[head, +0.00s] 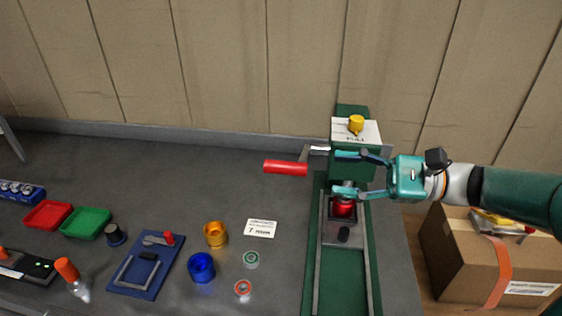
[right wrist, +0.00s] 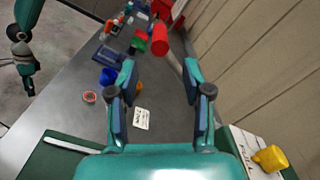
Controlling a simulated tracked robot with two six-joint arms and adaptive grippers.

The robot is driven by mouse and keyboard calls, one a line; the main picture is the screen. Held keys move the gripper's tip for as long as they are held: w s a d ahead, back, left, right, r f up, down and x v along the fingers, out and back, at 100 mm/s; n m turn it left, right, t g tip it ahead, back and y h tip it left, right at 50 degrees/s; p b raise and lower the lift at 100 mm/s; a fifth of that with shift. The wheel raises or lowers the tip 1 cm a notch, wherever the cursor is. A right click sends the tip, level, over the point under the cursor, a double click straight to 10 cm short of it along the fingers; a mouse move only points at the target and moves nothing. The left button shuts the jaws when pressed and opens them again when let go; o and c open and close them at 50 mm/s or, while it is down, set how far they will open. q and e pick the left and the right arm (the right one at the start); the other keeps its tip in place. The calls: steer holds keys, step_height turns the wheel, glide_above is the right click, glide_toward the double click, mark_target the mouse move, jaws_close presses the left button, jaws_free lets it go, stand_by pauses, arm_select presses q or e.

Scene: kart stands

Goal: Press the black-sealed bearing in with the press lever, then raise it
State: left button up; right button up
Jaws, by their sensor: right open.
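The green press (head: 352,112) stands at the right of the bench. Its lever reaches out to the left and ends in a red handle (head: 285,168), about level. A red cup-shaped part (head: 343,208) sits under the press ram. I cannot make out a black-sealed bearing there. My right gripper (head: 340,173) is open in front of the press, its fingers pointing left towards the handle and apart from it. In the right wrist view the red handle (right wrist: 159,40) lies ahead, beyond the open fingers. What seems to be my left arm (right wrist: 24,58) hangs at the left there, its jaws unclear.
A green-sealed ring (head: 251,259) and a red-sealed ring (head: 243,288) lie left of the press, near a blue cup (head: 201,267), an orange cup (head: 215,234) and a white card (head: 260,228). A cardboard box (head: 480,262) stands at right.

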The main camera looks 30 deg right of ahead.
mark_target(295, 170)
steer(key=p+x, duration=0.2)
steer(key=x, duration=0.9)
jaws_close()
